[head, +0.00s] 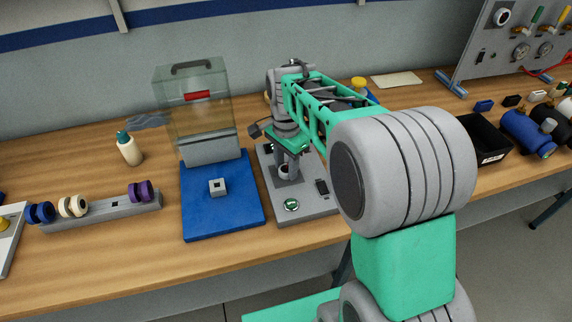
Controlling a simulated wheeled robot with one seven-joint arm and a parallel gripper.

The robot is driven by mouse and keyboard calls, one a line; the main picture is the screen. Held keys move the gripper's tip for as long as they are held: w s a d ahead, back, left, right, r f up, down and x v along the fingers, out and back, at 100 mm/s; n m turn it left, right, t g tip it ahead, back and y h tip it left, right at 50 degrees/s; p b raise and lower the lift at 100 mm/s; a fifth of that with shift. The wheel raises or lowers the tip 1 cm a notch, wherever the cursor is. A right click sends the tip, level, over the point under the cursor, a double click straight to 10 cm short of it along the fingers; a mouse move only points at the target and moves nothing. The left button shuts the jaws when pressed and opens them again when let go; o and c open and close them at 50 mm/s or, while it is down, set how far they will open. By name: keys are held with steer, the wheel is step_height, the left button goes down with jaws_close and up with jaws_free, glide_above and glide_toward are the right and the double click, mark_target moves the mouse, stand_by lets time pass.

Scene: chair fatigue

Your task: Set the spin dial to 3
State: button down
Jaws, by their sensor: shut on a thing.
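My gripper (286,168) points down over the grey control panel (310,211), to the right of the blue plate. Its fingers are closed around a small round knob (284,174) on that panel, which looks like the spin dial. The fingers and wrist cover most of the knob, so its pointer and numbers cannot be read. A green button (291,204) sits in front of the gripper on the same panel. A dark switch (321,187) sits to its right.
A blue plate (198,220) holds a small grey block (217,187) and a raised clear guard (188,105). A rack (110,214) of coloured wheels, a white bottle (130,149) and a black bin (489,150) stand on the bench. My arm hides bench to the right.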

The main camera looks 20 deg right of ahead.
mark_target(286, 168)
steer(key=c, duration=0.9)
jaws_free()
step_height(286, 168, up, 8)
steer(key=shift+f+b, duration=0.1)
steer(key=shift+b, duration=0.25)
steer(key=s+f+n+t, duration=0.1)
steer(key=s+n, duration=0.3)
steer(key=s+f+n+t, duration=0.1)
steer(key=s+n, duration=0.3)
steer(key=s, duration=0.1)
steer(key=s+f+n+t, duration=0.1)
steer(key=s+f+n, duration=0.1)
steer(key=s+n, duration=0.2)
steer(key=shift+s+a+n, duration=0.25)
steer(key=shift+s+n, duration=0.05)
steer(key=shift+s, duration=0.2)
steer(key=shift+f, duration=0.2)
